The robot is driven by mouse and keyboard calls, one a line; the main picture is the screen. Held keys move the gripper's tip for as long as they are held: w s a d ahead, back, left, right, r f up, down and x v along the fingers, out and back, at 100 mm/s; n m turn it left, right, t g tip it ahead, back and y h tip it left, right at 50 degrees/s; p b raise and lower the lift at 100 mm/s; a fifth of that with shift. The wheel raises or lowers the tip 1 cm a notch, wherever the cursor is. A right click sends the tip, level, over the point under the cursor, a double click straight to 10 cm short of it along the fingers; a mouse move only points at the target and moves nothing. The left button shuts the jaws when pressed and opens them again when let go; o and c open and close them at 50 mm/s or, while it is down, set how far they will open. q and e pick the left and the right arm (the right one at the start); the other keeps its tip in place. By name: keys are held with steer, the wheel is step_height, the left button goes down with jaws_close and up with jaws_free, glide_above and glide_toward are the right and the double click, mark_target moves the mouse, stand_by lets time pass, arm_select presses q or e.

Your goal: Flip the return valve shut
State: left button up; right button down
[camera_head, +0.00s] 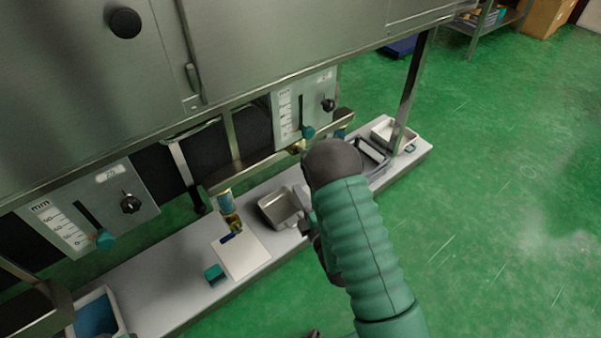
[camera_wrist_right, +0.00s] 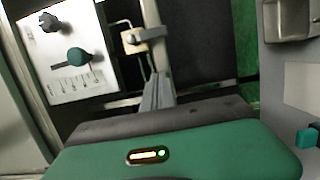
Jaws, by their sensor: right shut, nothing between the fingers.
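A small brass fitting (camera_head: 297,147), which may be the return valve, sits under the right scale panel, partly hidden by my arm. Another brass and blue fitting (camera_head: 228,210) stands above the bench further left. My right gripper (camera_wrist_right: 157,76) is shut and empty, its narrow grey fingers pointing toward the brass block, apart from it as far as I can tell. In the head view my forearm mostly hides it. My left gripper is out of view.
Scale panels with teal and black knobs hang at the right (camera_head: 290,105) and left (camera_head: 80,215). The bench (camera_head: 165,290) holds a metal tray (camera_head: 276,208), a white sheet (camera_head: 243,256) and a teal block (camera_head: 214,274). A metal rail (camera_head: 275,160) crosses above. Green floor lies open at right.

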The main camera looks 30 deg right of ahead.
steer(key=w+d+b, duration=0.3)
steer(key=w+d, duration=0.2)
steer(key=w, duration=0.1)
steer(key=shift+w, duration=0.4)
steer(key=shift+w+a+b, duration=0.1)
steer(key=shift+b, duration=0.2)
